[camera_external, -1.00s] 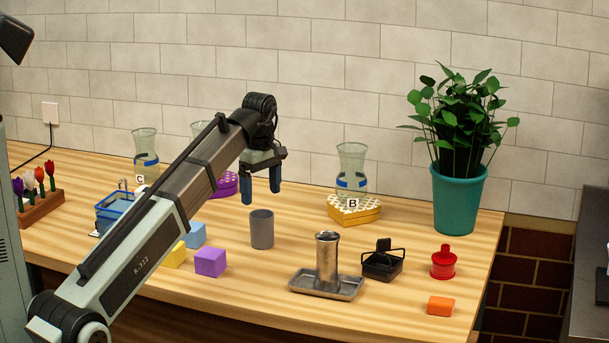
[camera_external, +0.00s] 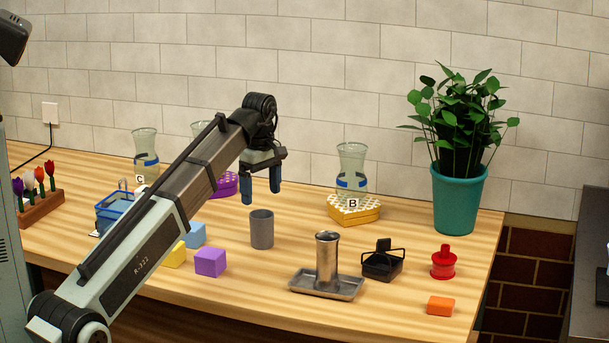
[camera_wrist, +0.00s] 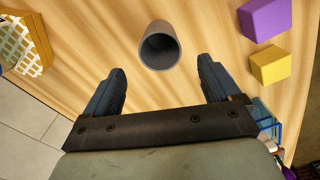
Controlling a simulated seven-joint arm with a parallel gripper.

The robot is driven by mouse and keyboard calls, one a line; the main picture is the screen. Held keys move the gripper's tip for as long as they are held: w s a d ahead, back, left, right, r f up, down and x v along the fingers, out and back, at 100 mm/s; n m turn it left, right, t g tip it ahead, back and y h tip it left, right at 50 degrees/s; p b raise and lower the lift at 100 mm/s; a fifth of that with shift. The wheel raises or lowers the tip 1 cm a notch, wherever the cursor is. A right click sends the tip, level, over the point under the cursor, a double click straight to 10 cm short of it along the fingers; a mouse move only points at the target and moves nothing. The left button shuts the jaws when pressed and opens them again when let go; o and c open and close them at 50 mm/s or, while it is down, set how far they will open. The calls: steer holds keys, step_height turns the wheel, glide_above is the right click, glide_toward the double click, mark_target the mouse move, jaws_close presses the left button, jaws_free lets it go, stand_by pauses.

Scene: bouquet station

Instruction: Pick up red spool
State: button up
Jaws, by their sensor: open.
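The red spool (camera_external: 443,264) stands upright on the right part of the wooden table in the external view, behind an orange block. It is not in the wrist view. My gripper (camera_external: 261,187) is open and empty, fingers pointing down above the table, well to the left of the spool. In the wrist view my gripper (camera_wrist: 160,90) shows two blue fingers spread apart, with nothing between them.
A grey cup (camera_external: 262,229) stands below my gripper. A metal cylinder (camera_external: 327,259) on a tray (camera_external: 345,290) and a black caddy (camera_external: 382,264) stand between it and the spool. An orange block (camera_external: 440,306) and a teal plant pot (camera_external: 458,202) are near the spool.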

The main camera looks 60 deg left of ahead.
steer(key=shift+o, duration=0.2)
steer(key=shift+o, duration=0.5)
steer(key=r+m, duration=0.2)
glide_above(444, 257)
steer(key=shift+s+a, duration=0.1)
steer(key=shift+a, duration=0.35)
steer(key=n, duration=0.2)
steer(key=w+n, duration=0.1)
steer(key=n, duration=0.2)
step_height(444, 257, down, 14)
steer(key=shift+r, duration=0.15)
steer(key=c, duration=1.1)
